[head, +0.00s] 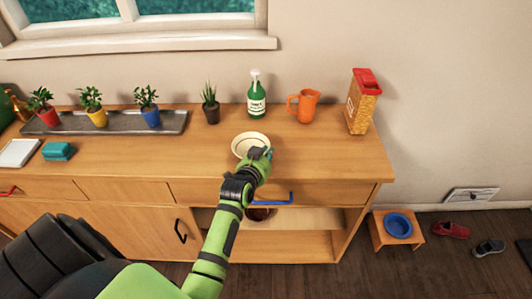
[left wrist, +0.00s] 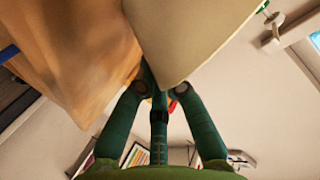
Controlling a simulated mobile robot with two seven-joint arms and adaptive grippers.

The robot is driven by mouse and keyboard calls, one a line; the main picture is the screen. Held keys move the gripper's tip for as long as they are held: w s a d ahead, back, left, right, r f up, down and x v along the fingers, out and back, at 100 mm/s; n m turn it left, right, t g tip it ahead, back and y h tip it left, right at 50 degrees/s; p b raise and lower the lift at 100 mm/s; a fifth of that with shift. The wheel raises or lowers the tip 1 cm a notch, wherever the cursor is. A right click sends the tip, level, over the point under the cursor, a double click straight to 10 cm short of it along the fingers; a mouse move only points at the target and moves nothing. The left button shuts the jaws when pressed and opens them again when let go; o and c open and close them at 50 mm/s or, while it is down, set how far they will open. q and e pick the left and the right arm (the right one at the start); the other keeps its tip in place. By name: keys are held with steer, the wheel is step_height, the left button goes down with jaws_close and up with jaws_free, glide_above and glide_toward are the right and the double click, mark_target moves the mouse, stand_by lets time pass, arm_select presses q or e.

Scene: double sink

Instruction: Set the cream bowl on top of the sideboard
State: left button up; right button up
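The cream bowl (head: 249,138) is over the front part of the sideboard top (head: 330,160), roughly level, with its near rim at my left gripper (head: 262,154). In the left wrist view the bowl (left wrist: 195,35) fills the upper middle, and the fingers of my left gripper (left wrist: 155,82) come together at its rim. The gripper looks shut on that rim. The wooden sideboard (left wrist: 80,50) shows close by on the left. I cannot tell whether the bowl's base touches the top. My right gripper is not in view.
Behind the bowl stand a small potted plant (head: 210,108), a green bottle (head: 256,97), an orange jug (head: 304,106) and a red-topped box (head: 361,103). A tray (head: 170,122) of potted plants is left. The top's front right is clear.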

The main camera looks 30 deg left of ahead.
arm_select(q)
steer(key=shift+o, duration=0.4)
steer(key=shift+w, duration=0.15)
steer(key=shift+r, duration=0.3)
steer(key=shift+s, duration=0.4)
steer(key=v, duration=1.1)
steer(key=shift+b, duration=0.4)
steer(key=shift+s+d, duration=0.1)
